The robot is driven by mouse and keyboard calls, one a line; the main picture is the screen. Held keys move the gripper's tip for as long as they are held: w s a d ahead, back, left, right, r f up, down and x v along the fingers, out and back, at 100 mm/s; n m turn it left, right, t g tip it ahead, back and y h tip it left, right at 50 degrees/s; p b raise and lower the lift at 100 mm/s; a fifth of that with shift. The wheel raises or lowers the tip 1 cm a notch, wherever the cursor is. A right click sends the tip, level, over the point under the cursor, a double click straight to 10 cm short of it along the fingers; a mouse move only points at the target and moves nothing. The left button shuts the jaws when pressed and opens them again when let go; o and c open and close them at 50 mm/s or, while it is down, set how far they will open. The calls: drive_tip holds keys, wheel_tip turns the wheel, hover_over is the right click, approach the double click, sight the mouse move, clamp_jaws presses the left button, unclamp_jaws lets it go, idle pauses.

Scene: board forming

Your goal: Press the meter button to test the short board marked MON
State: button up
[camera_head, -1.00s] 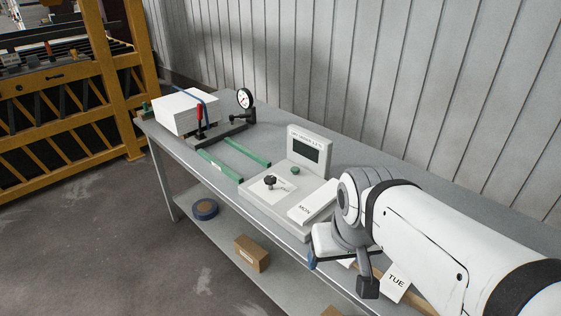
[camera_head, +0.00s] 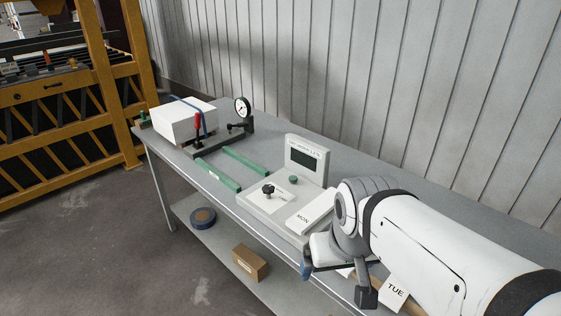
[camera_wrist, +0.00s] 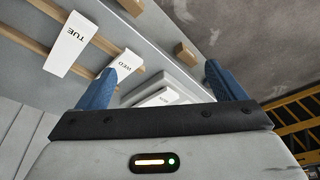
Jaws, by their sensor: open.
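The white meter (camera_head: 318,144) stands on the bench with a dark, blank-looking screen (camera_head: 303,157). A round green button (camera_head: 293,179) sits on its base below the screen. The white short board marked MON (camera_head: 312,207) lies on the right part of the base, beside a black knob (camera_head: 268,188). The MON board also shows in the wrist view (camera_wrist: 158,98), partly hidden behind my gripper. My gripper (camera_head: 312,264) is to the right of and in front of the meter, apart from the button. In the wrist view its blue fingers (camera_wrist: 168,66) are spread, with nothing held between them.
White boards marked TUE (camera_head: 396,289) and WED (camera_wrist: 121,65) lie on wooden rails right of the meter. Green rails (camera_head: 219,174), a dial gauge (camera_head: 242,107) and a white stack (camera_head: 183,121) are left. The lower shelf holds a brown block (camera_head: 250,262) and blue tape roll (camera_head: 203,217).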

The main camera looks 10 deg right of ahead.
clamp_jaws()
idle(0.8)
idle(0.6)
